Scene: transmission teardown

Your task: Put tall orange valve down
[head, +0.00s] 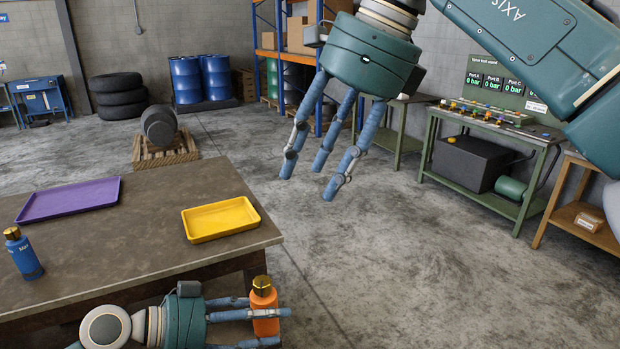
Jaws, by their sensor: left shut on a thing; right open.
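The tall orange valve (264,298), with a gold cap, is upright between the blue fingers of my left gripper (268,318) at the bottom of the head view. My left gripper is shut on it. The valve appears beside the table's front right corner, past the edge; its lower end is partly behind the fingers. My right gripper (322,185) is open and empty, fingers pointing down, high over the floor right of the table.
The table (140,235) holds a purple tray (70,199), a yellow tray (221,220) and a blue bottle-like part (23,254) with a gold cap. Both trays look empty. A green valve test stand (483,122) stands at the back right. Open concrete floor lies between.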

